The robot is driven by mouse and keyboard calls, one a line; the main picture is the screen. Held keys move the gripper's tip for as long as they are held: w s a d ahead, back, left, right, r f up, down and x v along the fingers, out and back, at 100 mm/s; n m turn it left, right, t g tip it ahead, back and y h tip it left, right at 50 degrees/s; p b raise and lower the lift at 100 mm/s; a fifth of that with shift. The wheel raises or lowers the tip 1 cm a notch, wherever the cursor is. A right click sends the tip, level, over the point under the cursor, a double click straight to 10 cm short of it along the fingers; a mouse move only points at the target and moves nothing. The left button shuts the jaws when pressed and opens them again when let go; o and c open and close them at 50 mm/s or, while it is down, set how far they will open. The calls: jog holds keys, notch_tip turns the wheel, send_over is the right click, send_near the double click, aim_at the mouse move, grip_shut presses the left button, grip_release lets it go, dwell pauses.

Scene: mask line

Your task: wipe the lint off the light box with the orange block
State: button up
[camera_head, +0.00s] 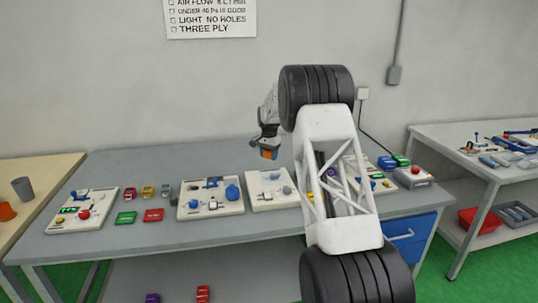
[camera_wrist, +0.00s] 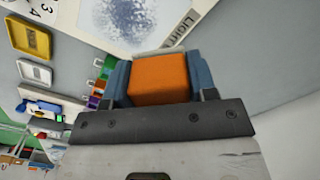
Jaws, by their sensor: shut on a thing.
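My gripper (camera_head: 268,143) is shut on the orange block (camera_wrist: 158,80), which sits between its two blue-grey fingers in the wrist view. In the head view the orange block (camera_head: 268,153) shows small under the gripper, above the back of the grey bench. The light box (camera_wrist: 176,30) is a pale panel labelled "LIGHT" at the top of the wrist view, partly cut off by the frame. Dark speckled lint (camera_wrist: 125,15) covers a round patch on it. The block appears apart from the lint patch; whether it touches the panel I cannot tell.
The grey bench (camera_head: 140,240) carries several pale boards with small parts, such as one at left (camera_head: 62,222) and one in the middle (camera_head: 188,212). Red and green trays (camera_head: 153,215) lie between them. My arm hides the bench's right-centre. A second table (camera_head: 475,170) stands right.

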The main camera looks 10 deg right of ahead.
aim_at(278, 182)
jog(key=shift+f, duration=3)
jog(key=shift+s+f, duration=0.6)
jog(key=shift+f, duration=0.35)
jog(key=shift+c, duration=0.3)
jog(key=shift+s, duration=3.4)
jog(key=shift+s+d+f, duration=0.1)
jog(key=shift+s+d, duration=0.1)
jog(key=shift+d, duration=0.05)
jog(key=shift+w+d, duration=0.35)
jog(key=shift+w, duration=0.5)
jog(key=shift+w+r, duration=0.2)
jog(key=shift+w, duration=0.95)
jog(key=shift+w+f, duration=0.15)
jog(key=shift+w, duration=2.1)
jog(key=shift+d+r, duration=0.2)
jog(key=shift+d, duration=0.15)
jog(key=shift+d+f, duration=0.1)
jog(key=shift+d, duration=0.15)
jog(key=shift+s+f, duration=0.1)
jog(key=shift+s, duration=4.15)
notch_tip(278, 182, up, 8)
jog(key=shift+r, duration=0.2)
